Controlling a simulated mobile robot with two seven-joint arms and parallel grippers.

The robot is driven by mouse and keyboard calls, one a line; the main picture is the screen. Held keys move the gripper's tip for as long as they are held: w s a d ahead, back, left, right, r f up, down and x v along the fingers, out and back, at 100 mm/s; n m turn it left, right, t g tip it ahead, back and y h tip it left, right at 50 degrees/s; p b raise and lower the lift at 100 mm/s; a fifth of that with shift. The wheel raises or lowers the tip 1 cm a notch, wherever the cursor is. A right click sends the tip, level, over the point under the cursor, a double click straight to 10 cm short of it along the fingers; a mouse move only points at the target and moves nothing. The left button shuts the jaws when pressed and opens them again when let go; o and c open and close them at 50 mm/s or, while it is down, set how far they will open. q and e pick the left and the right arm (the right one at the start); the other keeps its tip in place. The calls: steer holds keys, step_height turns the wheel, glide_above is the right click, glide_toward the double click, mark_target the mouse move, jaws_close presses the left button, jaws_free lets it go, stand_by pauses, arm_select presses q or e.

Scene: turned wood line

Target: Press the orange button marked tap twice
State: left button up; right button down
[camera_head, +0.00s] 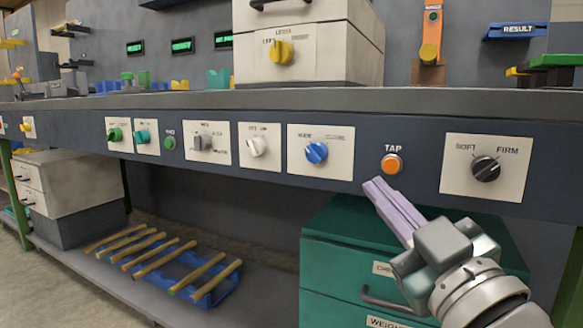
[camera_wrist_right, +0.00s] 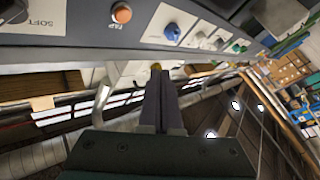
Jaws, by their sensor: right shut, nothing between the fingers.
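The orange button (camera_head: 392,163) sits on the dark front panel of the bench under the label TAP. It also shows near the top of the right wrist view (camera_wrist_right: 123,14). My right gripper (camera_head: 372,186) is shut and empty, its pale purple fingers just below and left of the button in the head view. The fingertips look apart from the button; the exact gap in depth is hard to tell. The closed fingers also show in the right wrist view (camera_wrist_right: 160,75). My left gripper is not in view.
A black SOFT/FIRM knob (camera_head: 486,168) is right of the button, and a blue knob (camera_head: 316,153) is left of it. More knobs continue leftward. A green drawer cabinet (camera_head: 340,262) stands below the panel. A blue rack with wooden rods (camera_head: 215,285) lies on the lower shelf.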

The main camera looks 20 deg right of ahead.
mark_target(391, 166)
steer(key=shift+w+d+b, duration=0.5)
steer(key=shift+w+d, duration=0.95)
steer(key=shift+d, duration=0.25)
steer(key=shift+w+d+b, duration=0.5)
steer(key=shift+w+d, duration=0.9)
steer(key=shift+d, duration=0.25)
steer(key=shift+w+d, duration=0.3)
steer(key=shift+d, duration=0.05)
steer(key=shift+w+d, duration=0.2)
steer(key=shift+d, duration=0.05)
stand_by(0.3)
steer(key=shift+s+a, duration=0.1)
stand_by(0.3)
steer(key=shift+s+a+p, duration=0.3)
steer(key=shift+s+a, duration=0.1)
steer(key=shift+a, duration=0.1)
